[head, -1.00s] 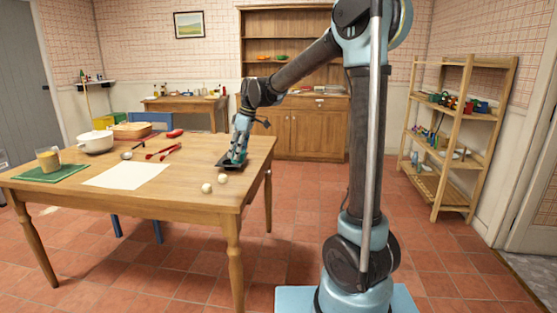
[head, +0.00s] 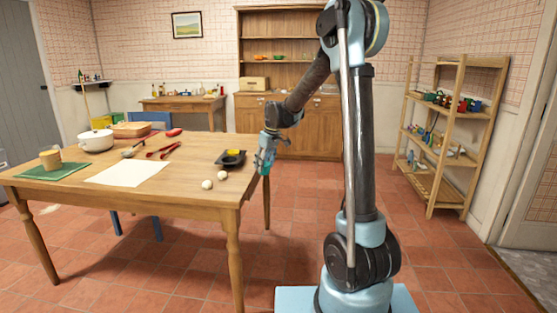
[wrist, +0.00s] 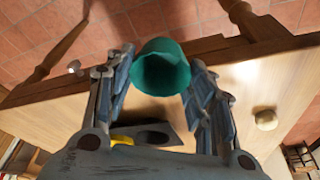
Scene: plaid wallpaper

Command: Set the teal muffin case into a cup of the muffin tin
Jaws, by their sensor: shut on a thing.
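The teal muffin case (wrist: 161,70) is between the two fingers of my gripper (wrist: 160,88) in the wrist view, and the gripper is shut on it. In the head view my gripper (head: 264,165) hangs at the table's right edge, just right of the muffin tin. The dark muffin tin (head: 222,161) lies on the table near that edge, with something yellow (head: 234,153) in one cup. The wrist view shows part of the tin (wrist: 178,130) below the case, with a dark cup and the yellow thing beside it. My gripper hides the rest.
Farther left are a white sheet (head: 127,173), red tongs (head: 163,150), a white pot (head: 96,141) and a green mat (head: 52,173). Floor is free right of the table.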

